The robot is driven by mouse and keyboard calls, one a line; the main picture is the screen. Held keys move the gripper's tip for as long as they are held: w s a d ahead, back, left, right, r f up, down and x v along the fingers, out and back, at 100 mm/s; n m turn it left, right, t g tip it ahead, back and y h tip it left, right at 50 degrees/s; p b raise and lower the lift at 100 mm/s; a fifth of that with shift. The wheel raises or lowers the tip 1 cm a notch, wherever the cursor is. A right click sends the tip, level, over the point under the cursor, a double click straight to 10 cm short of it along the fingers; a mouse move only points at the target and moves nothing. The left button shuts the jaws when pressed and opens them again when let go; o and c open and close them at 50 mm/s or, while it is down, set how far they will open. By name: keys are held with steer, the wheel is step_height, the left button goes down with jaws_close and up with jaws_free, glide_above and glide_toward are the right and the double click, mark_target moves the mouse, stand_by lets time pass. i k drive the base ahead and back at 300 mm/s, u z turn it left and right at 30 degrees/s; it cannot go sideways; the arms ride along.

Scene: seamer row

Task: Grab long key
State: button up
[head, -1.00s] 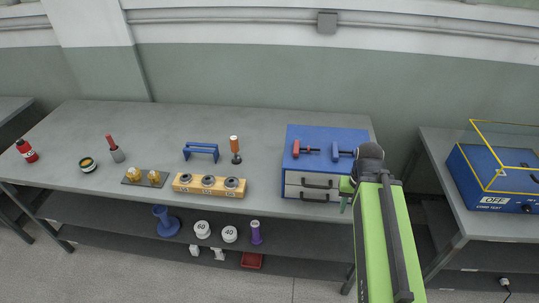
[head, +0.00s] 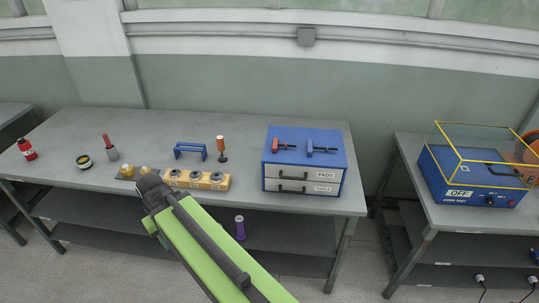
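Two T-shaped keys with dark shafts lie on top of the blue drawer cabinet (head: 342,157). One is a red-handled key (head: 278,147) on the left. The other is a blue-handled key (head: 311,147) on the right, and its shaft looks the longer. My arm reaches in from the bottom, its end over the bench's front edge, left of the cabinet and well apart from both keys. A green part of my gripper (head: 151,226) shows beside the arm's end; its fingers are hidden or too small to make out.
A caged blue machine (head: 470,185) stands on the right bench (head: 445,219).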

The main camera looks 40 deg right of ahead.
mark_target(310, 147)
steer(key=z, duration=0.35)
steer(key=i, duration=1)
steer(key=u, duration=0.35)
